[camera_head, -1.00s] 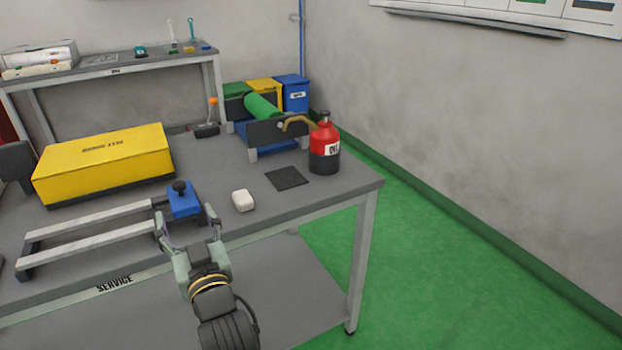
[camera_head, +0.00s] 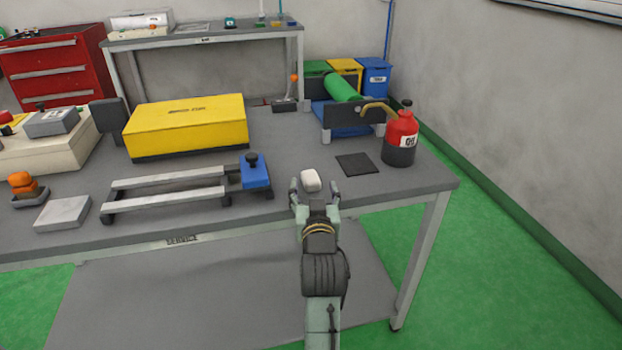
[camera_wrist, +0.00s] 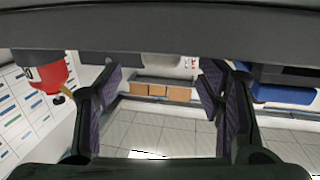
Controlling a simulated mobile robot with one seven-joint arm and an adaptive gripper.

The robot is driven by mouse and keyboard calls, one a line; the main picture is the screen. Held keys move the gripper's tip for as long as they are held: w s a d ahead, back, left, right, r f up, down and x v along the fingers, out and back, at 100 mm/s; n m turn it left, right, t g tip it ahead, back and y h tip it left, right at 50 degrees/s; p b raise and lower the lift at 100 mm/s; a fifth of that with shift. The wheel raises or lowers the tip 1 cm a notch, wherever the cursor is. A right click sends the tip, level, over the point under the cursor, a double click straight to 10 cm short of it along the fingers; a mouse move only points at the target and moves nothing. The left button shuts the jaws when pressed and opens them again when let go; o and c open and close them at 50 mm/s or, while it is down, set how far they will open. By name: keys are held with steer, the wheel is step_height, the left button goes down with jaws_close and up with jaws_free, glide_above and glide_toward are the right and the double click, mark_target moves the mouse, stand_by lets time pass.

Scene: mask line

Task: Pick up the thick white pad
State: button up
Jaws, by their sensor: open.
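A small white pad with rounded edges (camera_head: 311,180) lies on the grey table near its front edge. My gripper (camera_head: 314,189) is open and empty, low at the table's front edge. Its two fingers point at the pad and stand on either side of its near end. I cannot tell whether they touch it. In the wrist view, which looks upside down, the open fingers (camera_wrist: 160,105) show, with a pale block that looks like the pad (camera_wrist: 162,60) between them at the table edge.
A blue clamp block (camera_head: 255,172) on a rail frame stands to the left. A black mat (camera_head: 357,164) and red oil can (camera_head: 401,140) are to the right. A yellow case (camera_head: 188,128) lies behind. A light grey slab (camera_head: 62,213) lies far left.

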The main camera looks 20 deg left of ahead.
mark_target(312, 181)
steer(key=x, duration=0.3)
steer(key=shift+w+a+r+p, duration=0.15)
steer(key=shift+a+p, duration=0.1)
steer(key=shift+p, duration=0.1)
steer(key=c, duration=1.1)
steer(key=shift+c, duration=0.3)
